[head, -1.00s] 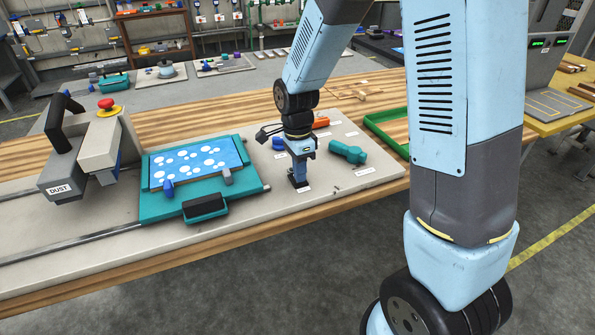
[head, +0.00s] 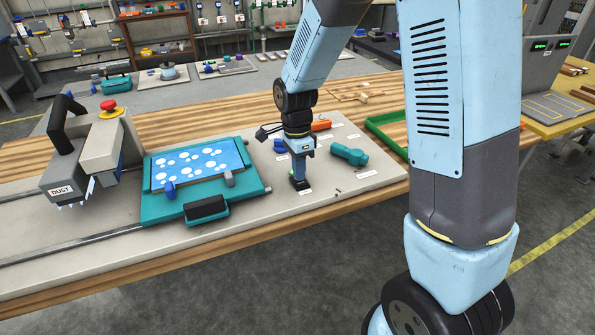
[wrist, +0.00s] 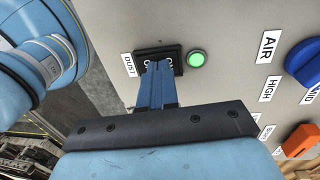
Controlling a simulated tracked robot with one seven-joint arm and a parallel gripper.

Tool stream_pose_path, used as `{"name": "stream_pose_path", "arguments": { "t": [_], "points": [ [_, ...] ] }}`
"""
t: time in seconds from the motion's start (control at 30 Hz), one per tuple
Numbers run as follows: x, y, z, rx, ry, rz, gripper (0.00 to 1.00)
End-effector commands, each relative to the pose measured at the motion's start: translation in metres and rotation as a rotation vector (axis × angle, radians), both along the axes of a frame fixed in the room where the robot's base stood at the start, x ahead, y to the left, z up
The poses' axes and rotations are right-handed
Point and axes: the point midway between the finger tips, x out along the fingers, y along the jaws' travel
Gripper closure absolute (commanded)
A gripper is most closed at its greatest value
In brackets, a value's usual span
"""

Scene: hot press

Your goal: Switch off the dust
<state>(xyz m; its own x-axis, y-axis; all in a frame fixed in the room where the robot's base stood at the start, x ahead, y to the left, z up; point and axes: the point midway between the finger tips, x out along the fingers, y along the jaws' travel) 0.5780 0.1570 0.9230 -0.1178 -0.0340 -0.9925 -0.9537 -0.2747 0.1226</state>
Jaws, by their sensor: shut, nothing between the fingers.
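The black DUST switch (wrist: 178,56) sits on a light grey panel beside its DUST label (wrist: 128,66). The green lamp (wrist: 196,60) to its right looks lit. My gripper (wrist: 160,66) is shut and empty, its fingertips at the switch and covering part of it. I cannot tell which way the switch is set. In the head view my gripper (head: 300,183) points down at the panel's front part. The grey DUST unit (head: 62,186) is at the left, with pale streaks below it.
A teal frame with a blue spotted sheet (head: 198,165) lies left of my gripper. A teal handle-shaped part (head: 349,155) lies to its right. A blue AIR knob (wrist: 305,62) and an orange knob (wrist: 300,141) are on the panel. A green tray (head: 385,138) is further right.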

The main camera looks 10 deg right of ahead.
Motion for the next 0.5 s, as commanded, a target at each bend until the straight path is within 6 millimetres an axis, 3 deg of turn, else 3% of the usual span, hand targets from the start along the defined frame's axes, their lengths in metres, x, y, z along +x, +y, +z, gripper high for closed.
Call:
{"name": "stream_pose_path", "arguments": {
  "t": [0.17,0.5],
  "points": [
    [0.002,-0.001,0.013,0.002,-0.004,-0.003,1.0],
    [0.009,0.002,0.077,0.002,-0.005,-0.003,1.0]
  ]
}}
